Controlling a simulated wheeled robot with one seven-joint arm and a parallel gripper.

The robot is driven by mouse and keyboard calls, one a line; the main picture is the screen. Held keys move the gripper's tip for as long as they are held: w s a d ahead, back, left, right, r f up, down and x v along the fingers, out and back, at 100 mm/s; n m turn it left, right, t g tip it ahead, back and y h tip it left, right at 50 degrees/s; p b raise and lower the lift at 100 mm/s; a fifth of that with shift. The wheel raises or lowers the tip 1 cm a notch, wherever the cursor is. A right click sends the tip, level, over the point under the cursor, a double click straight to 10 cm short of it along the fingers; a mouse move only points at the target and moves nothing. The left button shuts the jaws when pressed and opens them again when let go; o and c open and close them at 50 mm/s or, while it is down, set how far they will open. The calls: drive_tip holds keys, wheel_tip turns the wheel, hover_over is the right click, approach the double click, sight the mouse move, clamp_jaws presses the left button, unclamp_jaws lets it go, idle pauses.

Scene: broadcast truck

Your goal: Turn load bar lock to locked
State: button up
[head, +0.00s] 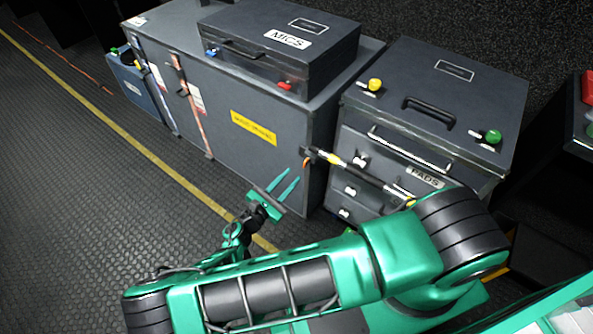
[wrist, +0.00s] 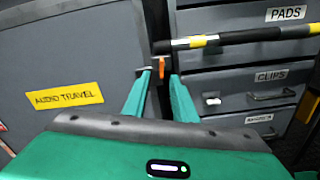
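The load bar (head: 345,167) is a black bar with yellow bands, running across the front of the drawer case. It also shows in the wrist view (wrist: 250,37). Its lock is a small orange lever (wrist: 162,66) at the bar's left end, by a dark bracket. The lever points down; in the head view the orange part (head: 306,163) is tiny. My gripper (head: 292,175) is open and empty, its fingers pointing at the bar's left end. In the wrist view the lever shows between the two fingertips (wrist: 161,76). In the head view the fingertips look just short of it.
A large grey case (head: 240,110) with a yellow AUDIO TRAVEL label stands at left, a MICS case (head: 270,65) on top. The drawer case (head: 440,85) with PADS, CLIPS and another labelled drawer stands at right. Open dark floor (head: 80,200) lies at left.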

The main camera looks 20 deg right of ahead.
drive_tip(key=shift+v, duration=1.9)
